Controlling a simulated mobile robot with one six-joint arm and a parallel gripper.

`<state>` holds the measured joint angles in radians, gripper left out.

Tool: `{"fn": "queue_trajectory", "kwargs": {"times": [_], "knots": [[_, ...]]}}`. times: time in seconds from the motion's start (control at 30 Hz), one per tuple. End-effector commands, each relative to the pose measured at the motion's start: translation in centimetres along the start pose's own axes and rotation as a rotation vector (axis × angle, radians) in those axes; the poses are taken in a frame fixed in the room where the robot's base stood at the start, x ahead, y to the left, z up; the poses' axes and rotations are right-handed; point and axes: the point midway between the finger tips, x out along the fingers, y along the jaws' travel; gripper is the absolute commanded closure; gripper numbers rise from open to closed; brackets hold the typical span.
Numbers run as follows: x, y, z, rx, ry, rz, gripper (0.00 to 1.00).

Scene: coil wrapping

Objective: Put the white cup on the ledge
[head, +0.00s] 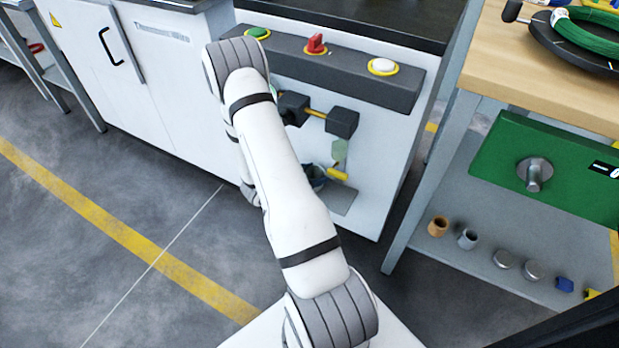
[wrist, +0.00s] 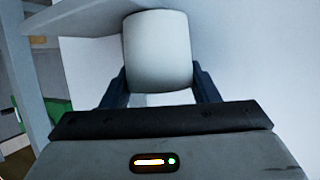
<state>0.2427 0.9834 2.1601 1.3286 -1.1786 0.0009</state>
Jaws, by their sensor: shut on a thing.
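The white cup (wrist: 158,52) is held between the two dark blue fingers of my gripper (wrist: 160,88) in the wrist view. The fingers are shut on its sides, one left and one right. The cup's top is close to a grey flat surface (wrist: 85,22); I cannot tell whether they touch. In the head view my arm covers most of the gripper, and I cannot make out the cup there. A small grey ledge (head: 346,204) shows low on the white cabinet front, partly hidden by my arm.
Above the ledge are dark blocks (head: 342,122) and a panel with a green button (head: 258,33), a red switch (head: 316,43) and a white button (head: 383,66). At right, a wooden-topped bench (head: 540,75) has a lower shelf with several small items. Floor at left is clear.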

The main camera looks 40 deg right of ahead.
Motion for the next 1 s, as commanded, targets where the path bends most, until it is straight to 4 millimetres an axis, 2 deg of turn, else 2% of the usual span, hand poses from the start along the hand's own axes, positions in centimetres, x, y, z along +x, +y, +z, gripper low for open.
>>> {"fn": "queue_trajectory", "kwargs": {"times": [0.17, 0.2, 0.43, 0.77, 0.87, 1.0], "knots": [[0.1, 0.0, 0.3, 0.0, 0.0, 0.0, 0.71], [0.1, 0.0, 0.3, 0.0, 0.0, 0.0, 0.44], [0.1, 0.0, 0.2, 0.0, 0.0, 0.001, 0.25], [-0.1, 0.0, -0.3, 0.001, 0.0, 0.001, 0.24], [-1.4, -0.1, -0.2, -0.001, 0.0, -0.003, 0.24], [-4.3, -0.1, -0.4, -0.003, 0.0, -0.004, 0.24]]}}
